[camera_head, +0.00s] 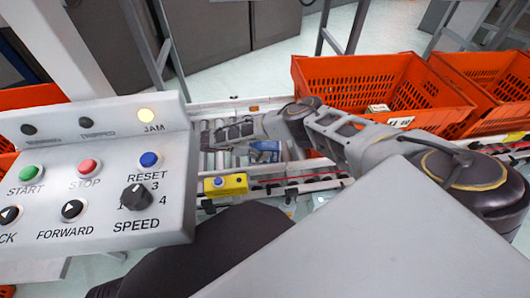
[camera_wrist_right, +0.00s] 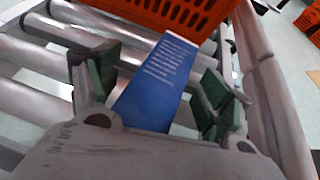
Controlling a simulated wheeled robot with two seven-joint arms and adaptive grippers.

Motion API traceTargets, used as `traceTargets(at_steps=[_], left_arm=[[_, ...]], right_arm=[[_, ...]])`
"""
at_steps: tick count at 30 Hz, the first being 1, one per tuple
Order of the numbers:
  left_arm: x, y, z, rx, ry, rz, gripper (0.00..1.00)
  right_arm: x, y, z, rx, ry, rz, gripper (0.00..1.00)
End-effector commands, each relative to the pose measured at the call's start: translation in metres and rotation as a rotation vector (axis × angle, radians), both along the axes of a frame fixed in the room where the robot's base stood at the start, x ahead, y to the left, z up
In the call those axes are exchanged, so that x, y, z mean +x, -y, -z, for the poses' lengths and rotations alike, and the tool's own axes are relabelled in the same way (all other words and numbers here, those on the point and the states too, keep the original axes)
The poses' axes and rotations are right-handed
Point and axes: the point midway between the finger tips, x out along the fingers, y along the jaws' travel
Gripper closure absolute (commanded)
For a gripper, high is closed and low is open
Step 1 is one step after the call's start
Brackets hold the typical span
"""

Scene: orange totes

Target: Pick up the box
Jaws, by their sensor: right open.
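A blue box with white printed text (camera_wrist_right: 160,80) lies between the two green-padded fingers of my right gripper (camera_wrist_right: 157,88) in the right wrist view. The fingers stand apart on either side of it, with gaps, and the box's near end is hidden by the gripper body. In the head view the blue box (camera_head: 265,150) shows on the roller conveyor, partly covered by my right gripper (camera_head: 232,133), whose arm comes in from the right. My left gripper is not in view.
Another orange tote (camera_head: 490,75) is at right. A control panel (camera_head: 100,195) with a lit JAM lamp fills the left. A yellow button box (camera_head: 226,185) sits on the conveyor's near side.

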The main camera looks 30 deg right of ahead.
Motion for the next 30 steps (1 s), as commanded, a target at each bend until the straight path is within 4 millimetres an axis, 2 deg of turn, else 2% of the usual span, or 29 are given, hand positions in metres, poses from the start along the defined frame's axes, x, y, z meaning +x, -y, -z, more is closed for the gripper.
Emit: traceTargets(at_steps=[5,21,30], left_arm=[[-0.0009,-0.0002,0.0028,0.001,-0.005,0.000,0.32],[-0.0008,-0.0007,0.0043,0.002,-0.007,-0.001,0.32],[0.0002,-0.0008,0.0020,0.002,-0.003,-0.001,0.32]], right_arm=[[0.0000,-0.0001,0.0000,0.000,0.000,0.000,0.21],[-0.0001,-0.0003,0.0003,0.000,-0.001,0.000,0.89],[0.0000,-0.0002,-0.0004,0.000,0.000,0.000,0.90]])
